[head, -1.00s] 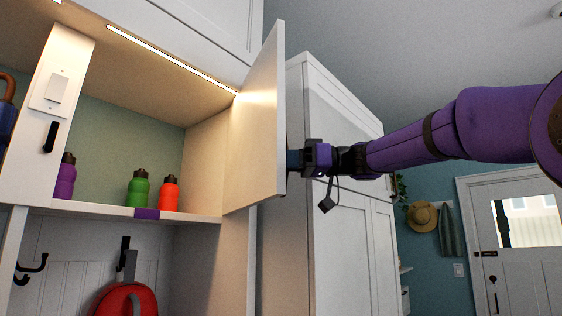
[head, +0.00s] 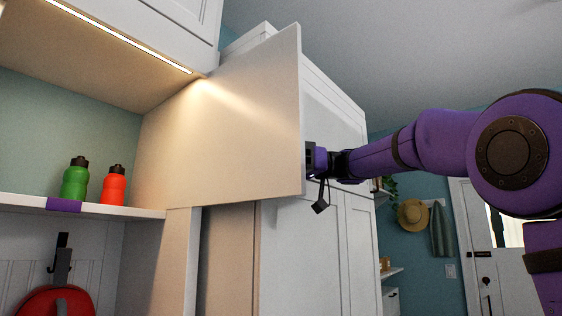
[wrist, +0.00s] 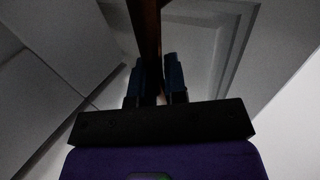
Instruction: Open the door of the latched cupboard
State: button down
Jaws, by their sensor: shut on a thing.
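The cupboard door (head: 235,120) stands swung open in the head view, a flat pale panel reaching out from the right side of the lit cupboard. My gripper (head: 310,158) is at the door's outer edge, on its far side, and the door hides its fingertips in the head view. In the wrist view the two dark fingers of my gripper (wrist: 162,80) are closed around a thin, dark brownish bar, which looks like the door's handle (wrist: 148,30). The latch cannot be made out.
A green bottle (head: 75,179) and a red bottle (head: 113,186) stand on the cupboard shelf (head: 140,212). A tall white cabinet (head: 300,245) stands behind the door. A straw hat (head: 412,213) hangs on the far wall.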

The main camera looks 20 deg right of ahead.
dwell(0.3)
jog(key=c, duration=1.2)
grip_release()
jog(key=d, duration=1)
jog(key=shift+w+d, duration=0.15)
jog(key=shift+d, duration=0.2)
